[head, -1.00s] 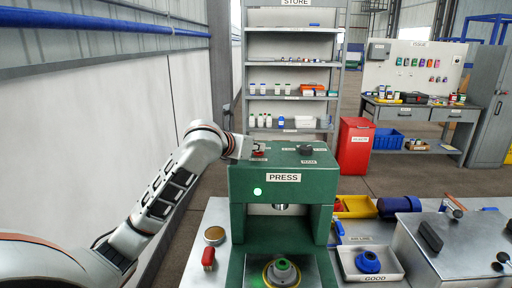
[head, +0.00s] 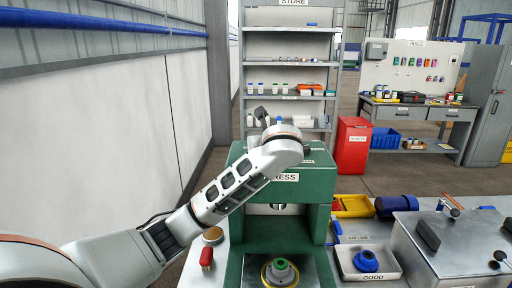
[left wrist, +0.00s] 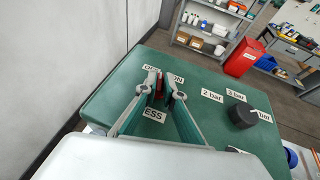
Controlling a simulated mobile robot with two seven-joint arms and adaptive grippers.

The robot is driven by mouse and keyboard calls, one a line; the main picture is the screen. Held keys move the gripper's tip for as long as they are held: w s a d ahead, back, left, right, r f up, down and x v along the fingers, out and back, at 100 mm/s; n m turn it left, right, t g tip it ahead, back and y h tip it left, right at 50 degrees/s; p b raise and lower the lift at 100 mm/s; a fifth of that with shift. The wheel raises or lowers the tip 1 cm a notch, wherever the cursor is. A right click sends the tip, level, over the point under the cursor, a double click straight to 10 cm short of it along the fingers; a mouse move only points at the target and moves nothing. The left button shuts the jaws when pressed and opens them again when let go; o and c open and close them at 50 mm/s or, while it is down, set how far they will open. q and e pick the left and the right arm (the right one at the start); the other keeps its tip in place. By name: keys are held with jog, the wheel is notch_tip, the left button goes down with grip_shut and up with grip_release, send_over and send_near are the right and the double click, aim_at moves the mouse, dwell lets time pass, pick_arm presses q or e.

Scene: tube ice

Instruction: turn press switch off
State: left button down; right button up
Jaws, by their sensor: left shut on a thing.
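The green press (head: 318,190) stands on the bench in the middle of the head view. In the left wrist view, its green top (left wrist: 110,97) carries a small red switch (left wrist: 160,88) beside partly covered labels that seem to read OFF and ON. My left gripper (left wrist: 162,83) is shut on the red switch, one finger on each side. Which way the switch points is hard to tell. The front lamp does not show. My right gripper is not in view.
A black knob (left wrist: 241,115) with bar labels sits on the same top, right of the gripper. A grey and green part (head: 280,270) stands in the press. A red button (head: 207,257), a GOOD tray (head: 350,272) and a yellow bin (head: 352,206) are on the bench.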

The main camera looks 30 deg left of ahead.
pick_arm(q)
jog(key=shift+w+d+n+g+y, duration=0.15)
jog(key=shift+n+g+y, duration=0.5)
jog(key=shift+n+g, duration=0.35)
jog(key=shift+w+n+g+y, duration=0.1)
jog(key=shift+n+g+y, duration=0.55)
jog(key=shift+n+g, duration=0.35)
jog(key=c, duration=2.2)
grip_release()
jog(key=shift+o, duration=0.2)
jog(key=v, duration=1.2)
